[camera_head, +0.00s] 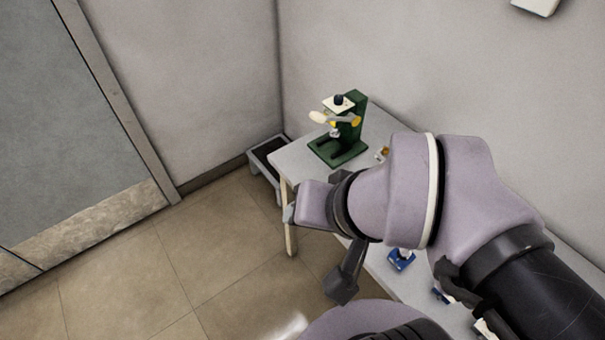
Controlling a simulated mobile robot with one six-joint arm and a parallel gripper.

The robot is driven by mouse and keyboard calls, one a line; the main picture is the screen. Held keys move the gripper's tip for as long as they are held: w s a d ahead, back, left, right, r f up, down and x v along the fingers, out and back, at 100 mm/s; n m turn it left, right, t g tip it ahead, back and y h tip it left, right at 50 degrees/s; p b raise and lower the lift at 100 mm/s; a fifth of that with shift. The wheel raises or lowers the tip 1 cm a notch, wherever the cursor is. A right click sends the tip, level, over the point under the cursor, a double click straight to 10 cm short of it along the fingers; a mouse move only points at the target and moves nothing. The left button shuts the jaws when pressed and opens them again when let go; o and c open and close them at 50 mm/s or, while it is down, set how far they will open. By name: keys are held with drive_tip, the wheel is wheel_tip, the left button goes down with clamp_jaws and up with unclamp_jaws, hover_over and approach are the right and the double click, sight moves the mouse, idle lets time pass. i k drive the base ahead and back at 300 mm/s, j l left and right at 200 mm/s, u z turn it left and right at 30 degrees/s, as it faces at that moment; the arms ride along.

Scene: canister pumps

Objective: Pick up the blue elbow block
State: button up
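A blue piece with a white part (401,261) lies on the table (291,160), just below my arm's lilac link.
A green stand (351,135) with a white top and yellow parts stands at the table's far end. A small orange-and-white item (382,153) lies beside it. My arm hides much of the table. A dark-topped grey step (268,156) stands behind the table; open floor lies left.

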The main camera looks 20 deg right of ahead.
sight(400, 263)
drive_tip(key=z, duration=1.35)
